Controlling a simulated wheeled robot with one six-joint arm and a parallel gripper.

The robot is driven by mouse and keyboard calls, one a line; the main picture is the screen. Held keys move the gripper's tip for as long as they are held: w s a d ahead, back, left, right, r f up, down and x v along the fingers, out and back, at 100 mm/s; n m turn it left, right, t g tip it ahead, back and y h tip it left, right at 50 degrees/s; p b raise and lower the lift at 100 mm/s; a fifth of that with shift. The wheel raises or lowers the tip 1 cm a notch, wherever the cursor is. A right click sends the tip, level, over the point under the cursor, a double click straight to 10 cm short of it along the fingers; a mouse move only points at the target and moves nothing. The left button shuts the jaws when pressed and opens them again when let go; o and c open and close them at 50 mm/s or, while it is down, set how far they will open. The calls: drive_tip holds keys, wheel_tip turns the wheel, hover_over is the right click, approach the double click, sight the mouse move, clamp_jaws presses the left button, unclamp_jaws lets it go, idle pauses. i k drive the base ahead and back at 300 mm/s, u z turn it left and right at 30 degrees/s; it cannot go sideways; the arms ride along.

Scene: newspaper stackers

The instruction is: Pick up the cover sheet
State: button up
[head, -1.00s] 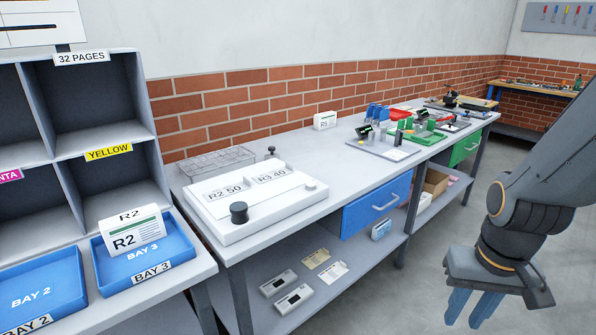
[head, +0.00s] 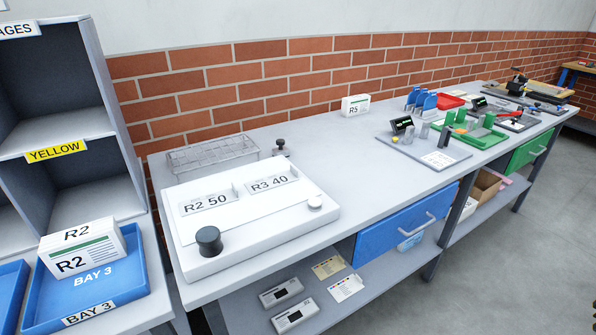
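No sheet is labelled as the cover sheet, and I cannot tell which thing it is. A flat white sheet-like panel (head: 235,222) lies on the white device at the near end of the bench, below two plates reading R2 50 (head: 205,205) and R3 40 (head: 268,184). Two printed cards, one yellowish (head: 328,267) and one white (head: 346,287), lie on the lower shelf. My gripper is not in view.
The grey bench (head: 355,150) has clear room in its middle. A wire tray (head: 212,154), an R5 pack (head: 355,105) and a fixture board (head: 445,157) stand on it. A blue drawer (head: 400,222) is below. An R2 pack (head: 85,248) sits in the BAY 3 tray (head: 135,270).

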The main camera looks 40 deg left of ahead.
sight(255, 187)
drive_tip(key=u, duration=0.15)
drive_tip(key=i, duration=0.55)
drive_tip(key=u, duration=1.05)
drive_tip(key=i, duration=0.55)
drive_tip(key=u, duration=0.65)
